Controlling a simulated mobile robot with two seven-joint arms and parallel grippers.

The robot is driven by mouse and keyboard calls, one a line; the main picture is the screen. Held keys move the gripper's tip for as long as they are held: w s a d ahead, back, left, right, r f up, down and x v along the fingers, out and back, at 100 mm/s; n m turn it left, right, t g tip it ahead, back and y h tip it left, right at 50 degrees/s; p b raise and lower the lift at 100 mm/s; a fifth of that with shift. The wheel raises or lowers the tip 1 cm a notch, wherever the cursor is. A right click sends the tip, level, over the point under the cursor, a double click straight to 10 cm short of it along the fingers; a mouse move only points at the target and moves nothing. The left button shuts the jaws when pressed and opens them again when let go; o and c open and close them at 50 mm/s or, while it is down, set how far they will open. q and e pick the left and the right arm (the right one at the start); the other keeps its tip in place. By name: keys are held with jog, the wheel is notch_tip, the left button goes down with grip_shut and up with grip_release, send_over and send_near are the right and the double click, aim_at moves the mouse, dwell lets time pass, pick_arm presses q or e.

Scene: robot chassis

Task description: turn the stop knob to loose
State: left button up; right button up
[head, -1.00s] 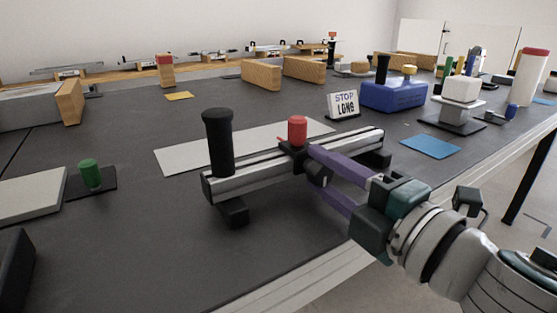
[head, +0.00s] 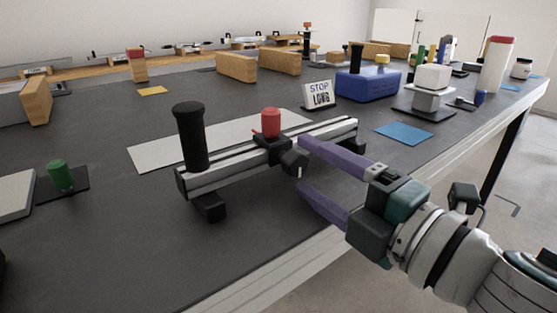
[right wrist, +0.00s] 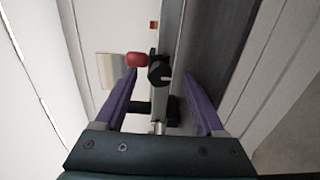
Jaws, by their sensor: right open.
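The stop is a dark block with a red cylinder (head: 270,123) on top, on a silver rail (head: 235,165) with a black upright handle (head: 190,136). A black stop knob (head: 293,163) sticks out of the block's near side. In the right wrist view the knob (right wrist: 159,71) shows a pale mark towards the right, beside the red cylinder (right wrist: 137,59). My right gripper (head: 301,165) has purple fingers spread apart, one higher and one lower, just in front of the knob. It holds nothing. My left gripper is not in view.
A sign (head: 319,95) reading "STOP LONG" stands behind the rail. A blue box (head: 367,86), a white block on a stand (head: 431,78) and a blue mat (head: 403,134) lie to the right. A green knob (head: 61,175) is at left. The table's front edge runs below my right gripper.

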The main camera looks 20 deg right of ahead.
jog(key=v, duration=0.7)
